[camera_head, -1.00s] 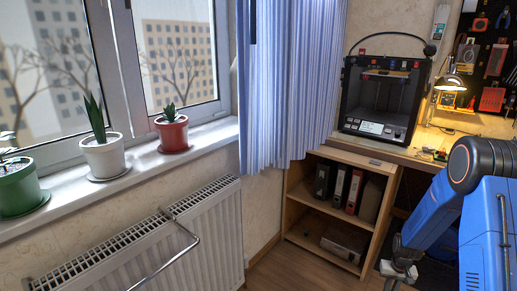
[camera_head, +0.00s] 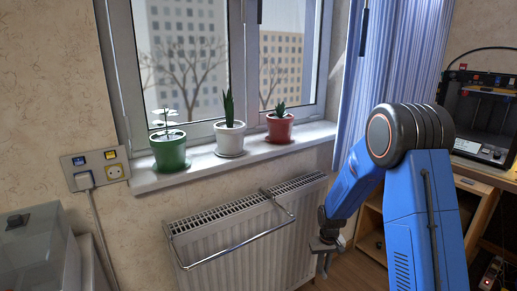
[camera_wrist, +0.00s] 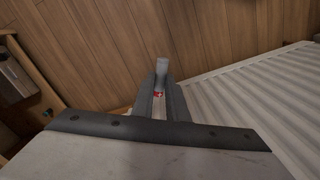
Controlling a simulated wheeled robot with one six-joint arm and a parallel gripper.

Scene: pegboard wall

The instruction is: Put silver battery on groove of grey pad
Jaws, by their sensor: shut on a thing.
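In the wrist view my gripper (camera_wrist: 160,98) is shut on the silver battery (camera_wrist: 162,70). The battery's pale grey end sticks out past the fingertips, and a small red mark shows on it between the fingers. In the head view my gripper (camera_head: 323,262) hangs low in front of the radiator's right end; the battery is too small to make out there. The grey pad with the groove is not seen in any view.
A white radiator (camera_head: 245,240) with a bent metal rail stands under the window sill (camera_head: 215,168), which holds several potted plants. A wooden shelf unit (camera_head: 370,225) and a 3D printer (camera_head: 485,115) are at right. A wall socket panel (camera_head: 96,168) and grey boxes (camera_head: 40,250) are at left.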

